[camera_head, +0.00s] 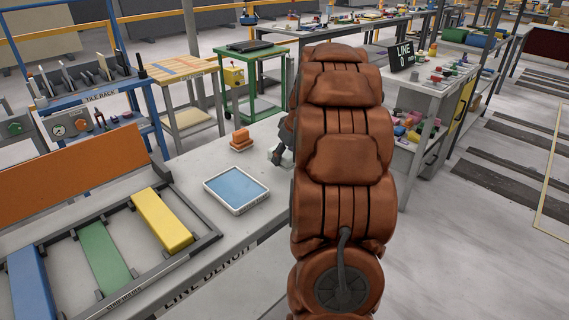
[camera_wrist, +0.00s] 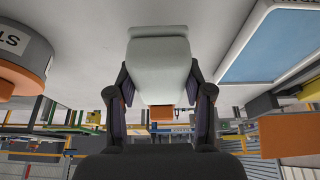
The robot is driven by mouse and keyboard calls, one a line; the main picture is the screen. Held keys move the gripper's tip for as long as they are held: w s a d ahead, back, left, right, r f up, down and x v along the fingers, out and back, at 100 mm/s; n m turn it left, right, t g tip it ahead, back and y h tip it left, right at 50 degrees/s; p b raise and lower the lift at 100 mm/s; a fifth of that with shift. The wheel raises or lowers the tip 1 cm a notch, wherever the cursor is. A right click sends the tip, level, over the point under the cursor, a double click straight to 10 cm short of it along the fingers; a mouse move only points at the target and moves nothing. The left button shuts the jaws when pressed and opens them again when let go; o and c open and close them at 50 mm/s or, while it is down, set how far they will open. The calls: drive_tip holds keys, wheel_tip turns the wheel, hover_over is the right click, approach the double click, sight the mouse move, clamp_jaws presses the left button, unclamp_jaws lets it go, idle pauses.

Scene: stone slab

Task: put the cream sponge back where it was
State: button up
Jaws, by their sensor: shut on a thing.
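My gripper (camera_wrist: 160,93) is shut on the pale cream sponge (camera_wrist: 160,64), with one finger on each side of it. In the head view, the sponge (camera_head: 275,157) shows as a small pale shape over the bench, just left of my arm, which hides part of it. The gripper (camera_head: 284,151) is partly hidden behind my arm there too. Whether the sponge touches the bench top or hangs just above it, I cannot tell.
A white-rimmed tray (camera_head: 249,208) with a blue inside lies on the grey bench (camera_head: 192,161), nearer than the sponge. A rack with blue, green and yellow bars (camera_head: 162,221) fills the near left.

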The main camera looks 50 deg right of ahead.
drive_tip(key=shift+d+f, duration=0.1)
drive_tip(key=shift+d, duration=0.1)
drive_tip(key=shift+w+f+p, duration=0.1)
drive_tip(key=shift+f+p, duration=0.25)
drive_tip(key=shift+f, duration=1.35)
drive_tip(key=shift+f, duration=0.1)
drive_tip(key=o, duration=1.1)
